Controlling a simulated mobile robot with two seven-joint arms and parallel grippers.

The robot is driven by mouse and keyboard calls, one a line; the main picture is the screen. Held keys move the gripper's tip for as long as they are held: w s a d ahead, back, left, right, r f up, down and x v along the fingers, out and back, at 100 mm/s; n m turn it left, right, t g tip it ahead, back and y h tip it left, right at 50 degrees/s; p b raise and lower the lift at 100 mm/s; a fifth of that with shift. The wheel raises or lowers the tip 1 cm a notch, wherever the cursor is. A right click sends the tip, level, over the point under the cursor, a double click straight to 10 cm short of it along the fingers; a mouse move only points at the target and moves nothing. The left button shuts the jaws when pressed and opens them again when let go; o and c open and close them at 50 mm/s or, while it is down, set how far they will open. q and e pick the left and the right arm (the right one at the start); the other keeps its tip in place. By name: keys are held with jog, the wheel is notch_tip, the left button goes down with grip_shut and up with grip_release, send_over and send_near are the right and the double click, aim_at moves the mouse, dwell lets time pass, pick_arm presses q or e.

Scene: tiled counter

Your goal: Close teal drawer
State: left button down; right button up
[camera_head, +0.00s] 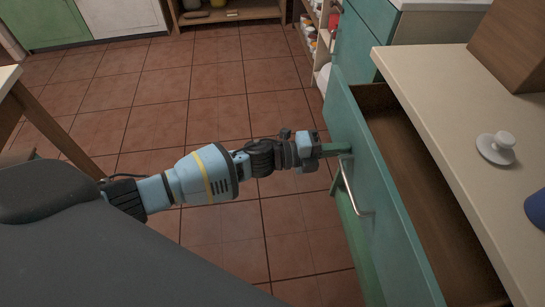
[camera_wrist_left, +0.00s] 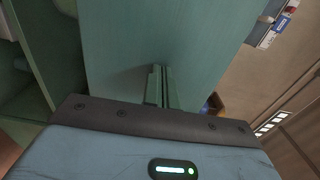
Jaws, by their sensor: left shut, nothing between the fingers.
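The teal drawer (camera_head: 384,196) stands pulled out from under the cream countertop, with its brown inside (camera_head: 418,170) showing empty where I can see it. A silver bar handle (camera_head: 352,190) is on its front. My left gripper (camera_head: 345,149) is shut and empty, its fingertips at the drawer front near the handle's far end. In the left wrist view the shut fingers (camera_wrist_left: 160,87) point at the teal drawer front (camera_wrist_left: 150,40); contact looks likely but cannot be told for sure. My right gripper is not in view.
The countertop (camera_head: 440,85) on the right holds a white knobbed lid (camera_head: 496,148), a wooden box (camera_head: 512,45) and a blue object (camera_head: 537,209). An open shelf (camera_head: 316,40) with items stands beyond the drawer. The tiled floor (camera_head: 190,90) is clear.

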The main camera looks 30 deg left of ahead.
pick_arm(q)
jog(key=b+x, duration=0.3)
jog(key=x, duration=0.8)
jog(key=shift+f+b, duration=0.1)
jog(key=shift+b, duration=0.3)
jog(key=shift+w+d, duration=0.2)
jog(key=shift+d, duration=0.05)
jog(key=shift+d+r, duration=0.1)
jog(key=shift+r, duration=0.2)
jog(key=shift+r, duration=0.1)
